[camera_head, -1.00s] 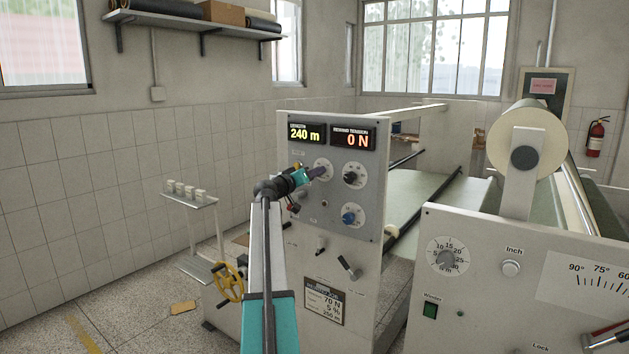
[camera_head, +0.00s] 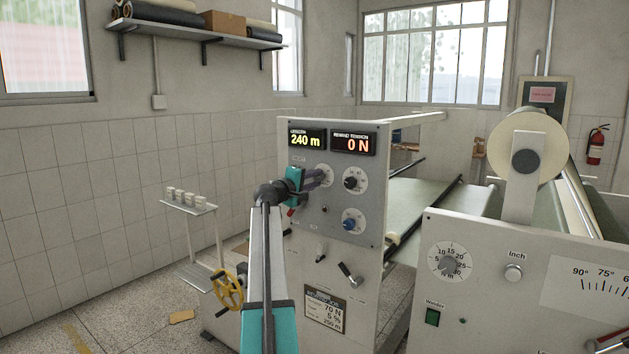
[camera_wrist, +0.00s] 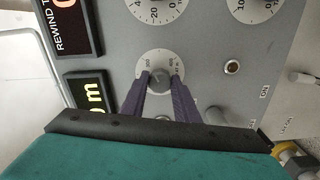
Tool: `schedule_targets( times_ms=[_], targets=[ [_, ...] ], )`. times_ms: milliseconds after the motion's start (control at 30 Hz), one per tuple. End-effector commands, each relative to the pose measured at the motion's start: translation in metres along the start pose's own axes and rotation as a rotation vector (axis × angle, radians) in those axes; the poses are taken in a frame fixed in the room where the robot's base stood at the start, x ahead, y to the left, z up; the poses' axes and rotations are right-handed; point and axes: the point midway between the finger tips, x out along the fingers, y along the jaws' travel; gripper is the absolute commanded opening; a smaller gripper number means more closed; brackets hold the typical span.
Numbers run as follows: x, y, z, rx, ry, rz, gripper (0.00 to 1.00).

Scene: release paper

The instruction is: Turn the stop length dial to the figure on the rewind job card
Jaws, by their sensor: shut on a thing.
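The stop length dial (camera_head: 326,169) is the top left dial on the grey panel, under the yellow length display (camera_head: 307,139), which reads 240 m. My gripper (camera_head: 318,177) is at this dial and partly hides it. In the wrist view the two dark fingers of my gripper (camera_wrist: 158,85) are shut on the small knob in the middle of the dial plate (camera_wrist: 178,58). The exact finger contact is hard to make out. The rewind job card (camera_head: 325,310), low on the panel's front, reads 70 N, 5 % and 250 m.
The orange rewind tension display (camera_head: 353,143) reads 0 N. A black-knobbed dial (camera_head: 354,179) and a blue-knobbed dial (camera_head: 353,220) lie close to the right. A lever (camera_head: 348,274) sticks out below. A yellow handwheel (camera_head: 228,289) stands at lower left.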

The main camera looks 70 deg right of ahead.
Motion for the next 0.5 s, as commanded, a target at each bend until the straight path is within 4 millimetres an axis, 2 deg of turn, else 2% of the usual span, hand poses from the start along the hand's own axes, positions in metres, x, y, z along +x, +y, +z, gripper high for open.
schedule_targets(
  times_ms=[33,500],
  targets=[
    [0.0002,0.0044,-0.0033,-0.045,0.008,0.005,0.05],
    [0.0005,0.0057,-0.003,-0.491,0.006,0.006,0.05]
  ],
)
